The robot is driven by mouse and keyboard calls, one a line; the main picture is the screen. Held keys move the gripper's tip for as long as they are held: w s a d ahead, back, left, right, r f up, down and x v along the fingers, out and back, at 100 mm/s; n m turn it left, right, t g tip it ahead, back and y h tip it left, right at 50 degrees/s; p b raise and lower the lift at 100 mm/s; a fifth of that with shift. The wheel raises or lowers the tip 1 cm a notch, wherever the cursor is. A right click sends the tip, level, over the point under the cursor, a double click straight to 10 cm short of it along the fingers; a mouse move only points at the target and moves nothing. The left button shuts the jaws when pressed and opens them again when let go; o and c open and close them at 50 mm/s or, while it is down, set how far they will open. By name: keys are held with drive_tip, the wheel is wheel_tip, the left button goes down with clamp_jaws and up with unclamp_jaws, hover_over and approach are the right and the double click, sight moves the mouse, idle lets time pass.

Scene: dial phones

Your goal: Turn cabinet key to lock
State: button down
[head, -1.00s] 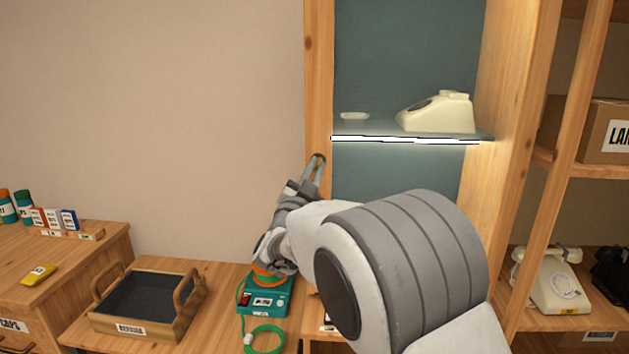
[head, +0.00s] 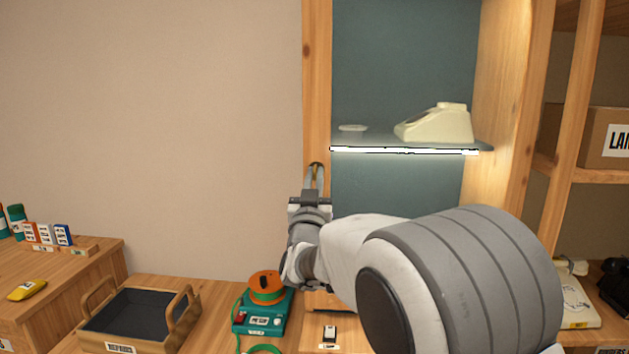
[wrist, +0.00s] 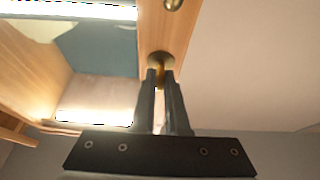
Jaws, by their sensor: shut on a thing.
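The cabinet (head: 317,90) has a pale wooden frame with a lit shelf inside. A round brass piece, the cabinet key or its lock plate (wrist: 160,60), is on the wooden upright in the wrist view; I cannot tell key from plate. My gripper (head: 315,172) is at the front of this upright, below shelf height. In the wrist view its two fingers (wrist: 160,76) are close together at the brass piece, shut on the key, which they mostly hide. The key's angle is not clear.
A cream dial phone (head: 436,124) and a small pale dish stand on the lit shelf (head: 405,150). Below are a wooden tray (head: 140,318) and a teal device (head: 262,312) with an orange top. Another phone (head: 578,300) is at lower right. The wall at left is clear.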

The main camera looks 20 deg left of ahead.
idle(0.3)
drive_tip(key=c, duration=0.9)
unclamp_jaws()
drive_tip(key=b+v, duration=0.1)
drive_tip(key=v, duration=1.6)
drive_tip(key=shift+s, duration=0.2)
drive_tip(key=shift+d, duration=0.15)
